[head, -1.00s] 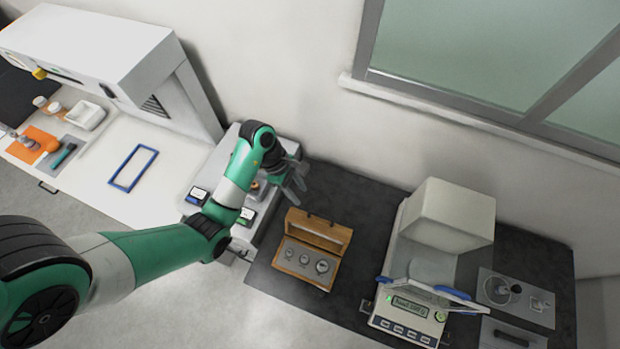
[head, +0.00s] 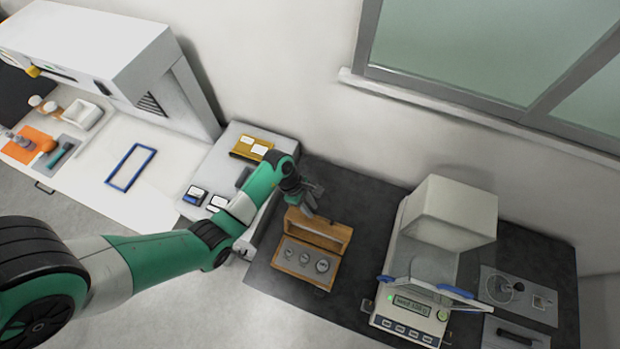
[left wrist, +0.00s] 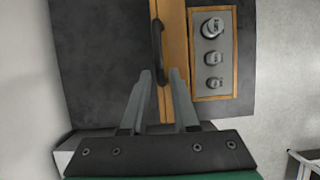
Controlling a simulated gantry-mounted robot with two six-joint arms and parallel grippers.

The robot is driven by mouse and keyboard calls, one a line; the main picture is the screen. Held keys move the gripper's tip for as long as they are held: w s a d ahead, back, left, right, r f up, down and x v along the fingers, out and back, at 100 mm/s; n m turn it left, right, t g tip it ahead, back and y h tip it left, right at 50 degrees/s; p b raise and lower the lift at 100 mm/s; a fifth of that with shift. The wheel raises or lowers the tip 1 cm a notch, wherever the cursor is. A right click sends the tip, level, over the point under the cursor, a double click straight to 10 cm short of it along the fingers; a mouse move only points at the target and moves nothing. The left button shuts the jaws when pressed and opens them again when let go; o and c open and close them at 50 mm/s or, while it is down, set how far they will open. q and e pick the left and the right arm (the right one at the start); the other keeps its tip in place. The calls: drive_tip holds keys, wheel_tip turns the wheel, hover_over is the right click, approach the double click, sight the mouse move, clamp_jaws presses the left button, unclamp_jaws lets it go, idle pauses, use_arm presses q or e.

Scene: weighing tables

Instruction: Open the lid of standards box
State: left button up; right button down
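The wooden standards box (head: 306,278) sits on the dark table, and several metal weights show in its grey insert. Its lid (head: 328,228) stands raised at the back of the box. In the left wrist view the box (left wrist: 236,60) is on the right, and the lid (left wrist: 176,30) is seen edge-on with a dark handle (left wrist: 156,40). My left gripper (head: 309,206) is at the lid's upper edge. In the left wrist view its fingers (left wrist: 161,73) are apart, with the handle's near end between them in the picture. Contact cannot be told. My right gripper is not in view.
A balance (head: 412,306) with a display stands right of the box. A grey tray (head: 516,298) lies farther right. A grey stand (head: 228,150) with a yellow box (head: 251,148) is on the left. Dark table (head: 368,215) is bare between box and balance.

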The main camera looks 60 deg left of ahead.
use_arm(q)
clamp_jaws()
idle(1.1)
